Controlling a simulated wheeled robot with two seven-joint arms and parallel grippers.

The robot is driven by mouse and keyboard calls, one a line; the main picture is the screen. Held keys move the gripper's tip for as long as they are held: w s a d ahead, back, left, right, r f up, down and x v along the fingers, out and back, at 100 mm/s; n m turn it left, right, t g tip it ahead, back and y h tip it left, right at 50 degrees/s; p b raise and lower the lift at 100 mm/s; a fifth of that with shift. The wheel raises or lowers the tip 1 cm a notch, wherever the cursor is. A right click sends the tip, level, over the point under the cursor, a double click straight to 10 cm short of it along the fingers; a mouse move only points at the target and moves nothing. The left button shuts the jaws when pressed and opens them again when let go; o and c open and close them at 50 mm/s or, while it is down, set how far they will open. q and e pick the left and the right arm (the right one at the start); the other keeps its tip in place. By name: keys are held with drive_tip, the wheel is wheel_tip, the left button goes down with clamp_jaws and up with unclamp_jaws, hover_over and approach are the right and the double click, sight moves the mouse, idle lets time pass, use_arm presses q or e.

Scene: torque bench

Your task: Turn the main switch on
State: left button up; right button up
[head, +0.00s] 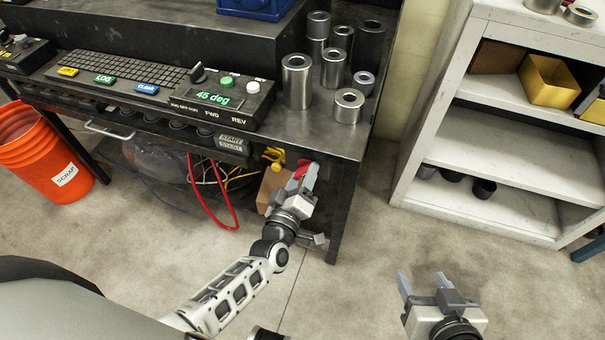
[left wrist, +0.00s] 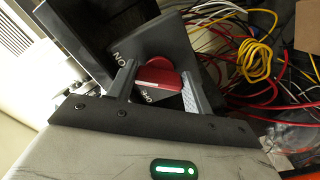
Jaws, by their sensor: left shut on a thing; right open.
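The main switch has a red knob on a dark plate marked ON and OFF. The red knob (left wrist: 157,75) shows in the left wrist view between my left gripper's fingers. It also shows in the head view as a small red patch (head: 302,168) under the bench's front right corner. My left gripper (head: 304,177) reaches in there from below; in the left wrist view its fingers (left wrist: 158,84) are shut on the red knob. The knob's far side is partly hidden. My right gripper (head: 419,284) is open and empty over the floor, to the right of the bench.
The dark bench (head: 330,138) carries a control panel (head: 140,85) reading "45 deg" and several metal cylinders. Red and yellow cables (left wrist: 262,62) hang beside the switch. An orange scrap bucket (head: 40,150) stands at left, a white shelf (head: 490,195) at right.

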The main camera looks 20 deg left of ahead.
use_arm(q)
drive_tip(key=shift+m, duration=0.5)
drive_tip(key=o, duration=1)
